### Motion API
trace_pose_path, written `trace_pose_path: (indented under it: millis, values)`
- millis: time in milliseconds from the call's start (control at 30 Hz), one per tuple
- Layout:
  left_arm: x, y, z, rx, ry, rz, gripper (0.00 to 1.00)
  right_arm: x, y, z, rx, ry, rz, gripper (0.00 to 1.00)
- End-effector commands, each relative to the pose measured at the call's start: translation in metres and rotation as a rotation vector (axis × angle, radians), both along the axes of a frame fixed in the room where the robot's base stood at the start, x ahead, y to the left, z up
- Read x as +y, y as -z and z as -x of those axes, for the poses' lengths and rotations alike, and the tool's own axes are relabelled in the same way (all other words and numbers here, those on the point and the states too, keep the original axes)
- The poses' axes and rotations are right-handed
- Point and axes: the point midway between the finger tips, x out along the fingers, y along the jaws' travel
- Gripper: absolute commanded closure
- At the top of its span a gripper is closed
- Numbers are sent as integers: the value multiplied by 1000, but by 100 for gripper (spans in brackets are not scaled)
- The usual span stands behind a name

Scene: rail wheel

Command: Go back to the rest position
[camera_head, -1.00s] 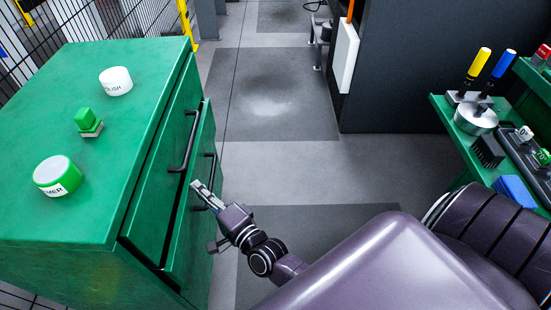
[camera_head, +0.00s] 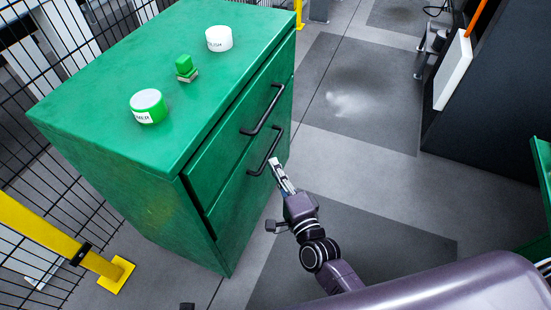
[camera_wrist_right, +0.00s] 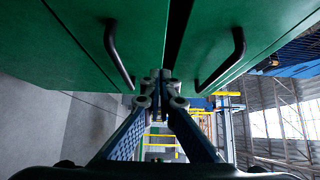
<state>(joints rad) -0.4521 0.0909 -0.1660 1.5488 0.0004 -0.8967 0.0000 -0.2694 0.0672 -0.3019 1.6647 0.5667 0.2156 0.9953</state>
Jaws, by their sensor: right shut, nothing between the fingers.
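My right gripper (camera_head: 278,168) is in front of the green cabinet's drawer fronts, near the right part of the lower black handle (camera_head: 265,152). Its fingers are together with nothing between them. In the right wrist view the closed fingertips (camera_wrist_right: 160,76) point at the dark gap between two green fronts, with a black handle on each side (camera_wrist_right: 118,58). They do not grip either handle; whether they touch the cabinet I cannot tell. My left gripper cannot be made out.
A black mesh fence and a yellow post (camera_head: 50,235) stand at left. Grey floor is clear right of the cabinet.

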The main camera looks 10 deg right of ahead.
Motion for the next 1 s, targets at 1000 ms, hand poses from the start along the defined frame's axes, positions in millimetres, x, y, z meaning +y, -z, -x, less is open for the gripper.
trace_pose_path:
  millis: [1000]
  values:
    - [6,-18,-13,-18,-2,-8,28,7,5,77,66,-113,194,100]
